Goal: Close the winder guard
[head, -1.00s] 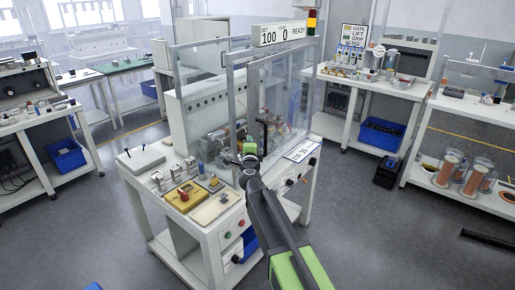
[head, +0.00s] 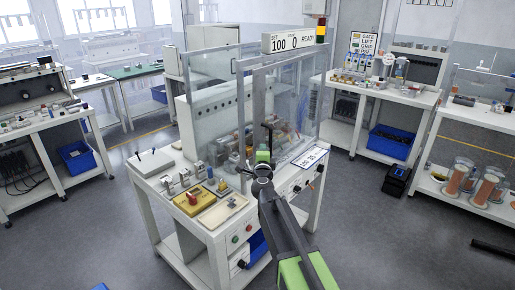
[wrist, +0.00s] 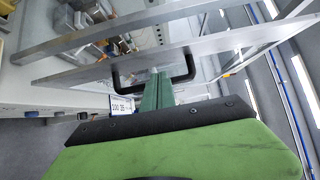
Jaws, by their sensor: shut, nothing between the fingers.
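The winder guard (head: 283,118) is a set of clear panels in grey frames on the front of the white winder bench, centre of the head view. Its black handle (head: 268,137) stands off the front panel. In the wrist view the handle (wrist: 186,66) is a dark U-shaped bar below the grey frame rails. My gripper (head: 263,157) is shut and empty, close at the handle. Its green fingers (wrist: 158,92) overlap the handle bar in the wrist view; I cannot tell whether they touch. How far the guard stands open is unclear.
A label plate (head: 312,157) sits right of the handle. Side benches stand left and right.

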